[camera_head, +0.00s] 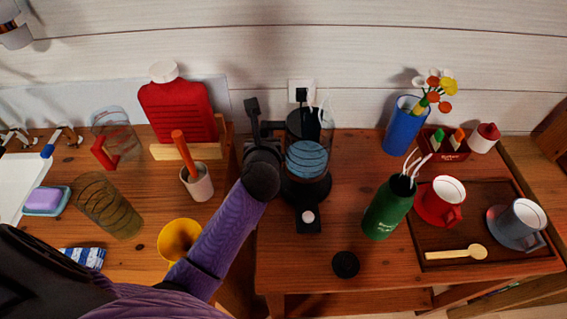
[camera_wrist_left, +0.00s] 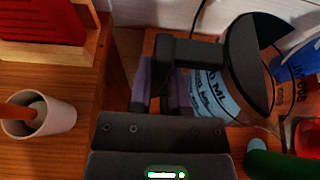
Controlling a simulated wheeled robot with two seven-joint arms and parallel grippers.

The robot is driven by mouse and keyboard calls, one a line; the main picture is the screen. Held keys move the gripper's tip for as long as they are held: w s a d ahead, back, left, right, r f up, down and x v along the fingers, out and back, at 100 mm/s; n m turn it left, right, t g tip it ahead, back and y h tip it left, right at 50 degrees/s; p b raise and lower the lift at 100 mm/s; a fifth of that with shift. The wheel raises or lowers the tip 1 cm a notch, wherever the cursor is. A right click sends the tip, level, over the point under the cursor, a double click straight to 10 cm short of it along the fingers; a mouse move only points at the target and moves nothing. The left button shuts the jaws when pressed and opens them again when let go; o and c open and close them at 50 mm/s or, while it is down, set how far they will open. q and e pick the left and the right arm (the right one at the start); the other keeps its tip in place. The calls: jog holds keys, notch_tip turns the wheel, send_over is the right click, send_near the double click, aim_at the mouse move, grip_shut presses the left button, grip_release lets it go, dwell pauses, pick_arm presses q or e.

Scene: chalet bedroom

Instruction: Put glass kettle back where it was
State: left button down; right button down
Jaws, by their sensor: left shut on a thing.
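The glass kettle (camera_head: 306,158) holds bluish water and has a black lid and handle. It is upright at the back left of the right-hand table, directly over its black base (camera_head: 308,220), which has a pale switch in front. I cannot tell whether it touches the base. My left gripper (camera_head: 265,127) comes in from the left and is shut on the kettle's handle. In the left wrist view the kettle (camera_wrist_left: 215,95) is beyond my fingers (camera_wrist_left: 163,85), its markings tilted in the picture. My right gripper is in no view.
A green bottle (camera_head: 387,207) with white straws stands to the right, near a dark tray (camera_head: 480,262) with cups. A black round lid (camera_head: 345,264) lies near the front. A blue vase (camera_head: 403,125) stands behind. A cup (camera_head: 197,182) and red bottle (camera_head: 178,108) are left.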

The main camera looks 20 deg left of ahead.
pick_arm(q)
notch_tip(320, 180, down, 5)
jog(key=shift+f+b, duration=0.1)
jog(key=shift+b, duration=1.1)
jog(key=shift+f, duration=0.15)
jog(key=c, duration=0.6)
grip_release()
jog(key=p+v, duration=0.4)
jog(key=v, duration=0.8)
jog(key=shift+s, duration=0.1)
